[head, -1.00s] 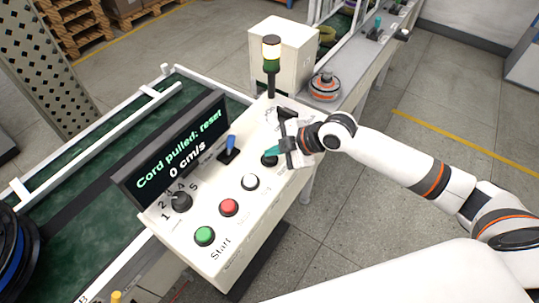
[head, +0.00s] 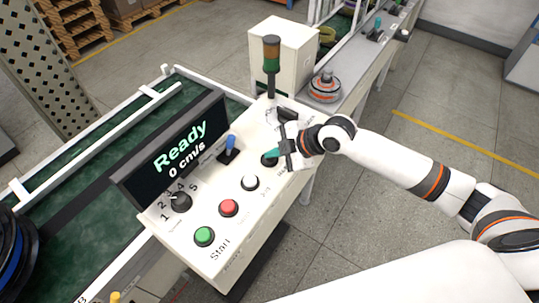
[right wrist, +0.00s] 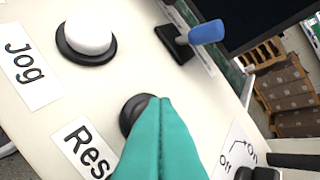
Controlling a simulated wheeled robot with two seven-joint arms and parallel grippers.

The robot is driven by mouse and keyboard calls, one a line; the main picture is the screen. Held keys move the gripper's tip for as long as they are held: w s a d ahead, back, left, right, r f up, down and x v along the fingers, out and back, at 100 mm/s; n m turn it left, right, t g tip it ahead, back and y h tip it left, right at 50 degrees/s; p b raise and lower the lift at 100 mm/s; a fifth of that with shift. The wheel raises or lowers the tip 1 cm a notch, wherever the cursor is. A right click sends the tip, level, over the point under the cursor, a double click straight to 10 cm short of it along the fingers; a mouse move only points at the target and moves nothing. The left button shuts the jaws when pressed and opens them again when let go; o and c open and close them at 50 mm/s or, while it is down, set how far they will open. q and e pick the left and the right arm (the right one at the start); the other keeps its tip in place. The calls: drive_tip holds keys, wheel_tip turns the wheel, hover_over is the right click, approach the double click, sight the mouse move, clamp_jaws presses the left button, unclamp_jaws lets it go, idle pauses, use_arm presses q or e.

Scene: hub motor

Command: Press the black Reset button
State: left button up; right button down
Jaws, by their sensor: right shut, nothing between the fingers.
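The black Reset button (head: 269,159) is at the right end of the button row on the white control panel (head: 213,225). In the right wrist view the black button (right wrist: 135,112) shows beside its "Res…" label (right wrist: 88,150), partly covered by the fingers. My right gripper (head: 271,154) is shut and empty, its teal fingertips (right wrist: 163,108) at the button, overlapping it in both views. I cannot tell whether they press it or hover just above. The display (head: 180,150) reads "Ready" and "0 cm/s". My left gripper is not in view.
White (head: 250,182), red (head: 229,207) and green (head: 204,236) buttons, a rotary knob (head: 181,201) and a blue lever (head: 230,146) are on the same panel. A signal tower (head: 271,62) stands behind. A green conveyor (head: 75,185) runs at the left.

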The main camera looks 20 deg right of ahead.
sight(274, 160)
drive_tip(key=shift+r+p, duration=0.9)
drive_tip(key=shift+r, duration=0.05)
wheel_tip(274, 160, up, 5)
drive_tip(key=p, duration=0.4)
drive_tip(key=shift+p, duration=0.35)
